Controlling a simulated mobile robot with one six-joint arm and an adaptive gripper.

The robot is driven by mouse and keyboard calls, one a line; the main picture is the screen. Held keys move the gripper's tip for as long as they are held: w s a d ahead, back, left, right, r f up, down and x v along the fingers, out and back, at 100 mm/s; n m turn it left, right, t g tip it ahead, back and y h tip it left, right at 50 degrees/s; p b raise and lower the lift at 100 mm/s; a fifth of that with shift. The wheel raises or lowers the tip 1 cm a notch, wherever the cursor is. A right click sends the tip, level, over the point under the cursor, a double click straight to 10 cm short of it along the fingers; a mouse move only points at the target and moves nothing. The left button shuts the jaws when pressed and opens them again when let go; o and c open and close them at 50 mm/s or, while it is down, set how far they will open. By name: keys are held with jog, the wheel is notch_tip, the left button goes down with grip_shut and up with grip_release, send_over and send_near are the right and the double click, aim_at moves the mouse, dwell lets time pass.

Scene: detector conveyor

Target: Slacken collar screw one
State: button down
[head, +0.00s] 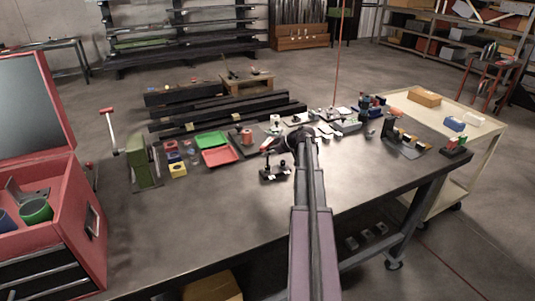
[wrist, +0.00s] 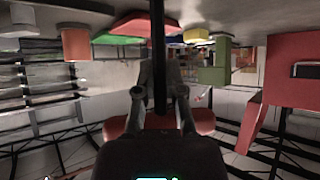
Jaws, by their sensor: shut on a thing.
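My gripper (head: 285,146) is over the middle of the dark bench. In the wrist view, which looks upside down, my gripper (wrist: 160,100) is shut on a tool with a red crosswise handle (wrist: 204,122) and a dark straight shaft (wrist: 158,50). A bit of red (head: 267,144) shows beside the gripper in the head view. A small dark stand (head: 274,174) is on the bench just below the gripper; I cannot tell whether the tool touches it. I cannot make out collar screw one; the gripper and arm hide part of this area.
A green tray (head: 211,140) and a red tray (head: 221,156) lie left of the gripper. A green block-like press (head: 142,162) and a red toolbox (head: 85,205) stand farther left. Several fixtures crowd the bench's back and right. The front of the bench (head: 210,215) is clear.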

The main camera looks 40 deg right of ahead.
jog(key=shift+n+y, duration=0.3)
jog(key=shift+n+g+y, duration=0.5)
jog(key=shift+n, duration=0.2)
jog(key=shift+d+n+g, duration=0.1)
jog(key=shift+n+g, duration=0.2)
jog(key=shift+n, duration=0.1)
jog(key=shift+n+g+y, duration=0.3)
jog(key=shift+n+y, duration=0.1)
jog(key=shift+y, duration=0.2)
jog(key=shift+n+g+y, duration=0.4)
jog(key=shift+n+g, duration=0.3)
jog(key=shift+n, duration=0.2)
jog(key=shift+s+m+t, duration=0.1)
jog(key=shift+m+t, duration=0.2)
